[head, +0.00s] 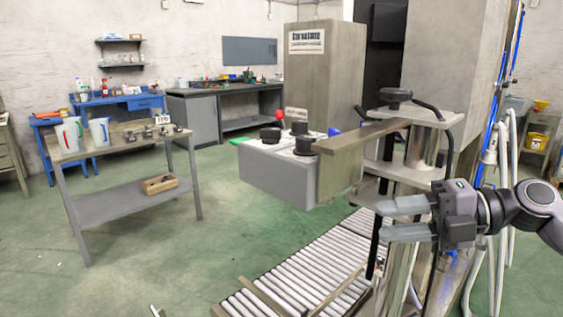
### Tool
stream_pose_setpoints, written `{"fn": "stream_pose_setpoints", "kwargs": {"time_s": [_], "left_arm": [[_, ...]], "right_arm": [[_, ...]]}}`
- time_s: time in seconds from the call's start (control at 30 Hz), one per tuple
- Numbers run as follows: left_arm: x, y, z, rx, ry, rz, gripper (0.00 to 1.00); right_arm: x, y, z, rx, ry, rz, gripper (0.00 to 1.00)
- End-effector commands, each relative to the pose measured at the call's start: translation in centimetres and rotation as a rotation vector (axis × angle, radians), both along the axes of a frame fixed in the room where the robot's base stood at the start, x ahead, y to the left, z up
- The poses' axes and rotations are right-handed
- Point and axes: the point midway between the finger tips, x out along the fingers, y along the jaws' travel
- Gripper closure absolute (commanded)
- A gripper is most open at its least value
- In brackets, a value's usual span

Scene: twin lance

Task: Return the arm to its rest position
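My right gripper (408,219) is at the right side of the head view, its arm (540,205) coming in from the right edge. Its two grey fingers point left, one above the other, with a gap between them. Nothing shows between the fingers. It is in front of the metal stand with shelves and looks close to it; I cannot tell whether it touches. My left gripper is not in view.
A grey control box (275,172) with black knobs and a red-topped lever stands left of the gripper. A roller conveyor (300,270) runs below. A metal stand (400,168) is behind the gripper. A side table (120,148) with jugs stands left. Green floor (170,245) is open between.

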Motion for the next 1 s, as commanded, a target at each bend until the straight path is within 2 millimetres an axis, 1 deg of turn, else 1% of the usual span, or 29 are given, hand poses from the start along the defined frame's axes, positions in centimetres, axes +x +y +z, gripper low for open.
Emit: {"fn": "stream_pose_setpoints", "kwargs": {"time_s": [0.03,0.17,0.27,0.47,0.63,0.77,0.8,0.87,0.9,0.97,1.0], "left_arm": [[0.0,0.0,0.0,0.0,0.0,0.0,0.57],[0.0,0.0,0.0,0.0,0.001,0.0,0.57],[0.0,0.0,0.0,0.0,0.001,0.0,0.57],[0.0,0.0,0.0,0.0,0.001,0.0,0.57],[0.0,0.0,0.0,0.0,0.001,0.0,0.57],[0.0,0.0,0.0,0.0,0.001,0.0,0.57],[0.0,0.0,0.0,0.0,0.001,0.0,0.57],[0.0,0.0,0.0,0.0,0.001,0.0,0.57],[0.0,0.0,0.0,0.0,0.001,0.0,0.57],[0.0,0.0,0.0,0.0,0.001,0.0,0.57],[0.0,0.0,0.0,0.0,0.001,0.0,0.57]], "right_arm": [[-0.1,0.2,-1.3,0.056,0.03,-0.024,0.63],[0.2,0.0,-3.6,0.192,0.091,-0.112,0.63],[0.3,-0.5,-5.6,0.283,0.143,-0.198,0.63],[0.4,-2.6,-10.4,0.42,0.267,-0.406,0.63],[-0.4,-5.2,-15.5,0.483,0.385,-0.614,0.63],[-1.7,-7.5,-19.9,0.495,0.484,-0.783,0.63],[-2.3,-8.3,-21.3,0.492,0.515,-0.837,0.63],[-3.4,-9.4,-23.4,0.482,0.564,-0.917,0.63],[-4.2,-10.2,-24.9,0.471,0.596,-0.972,0.63],[-5.6,-11.4,-27.1,0.449,0.648,-1.052,0.63],[-6.6,-12.1,-28.5,0.43,0.68,-1.104,0.63]]}}
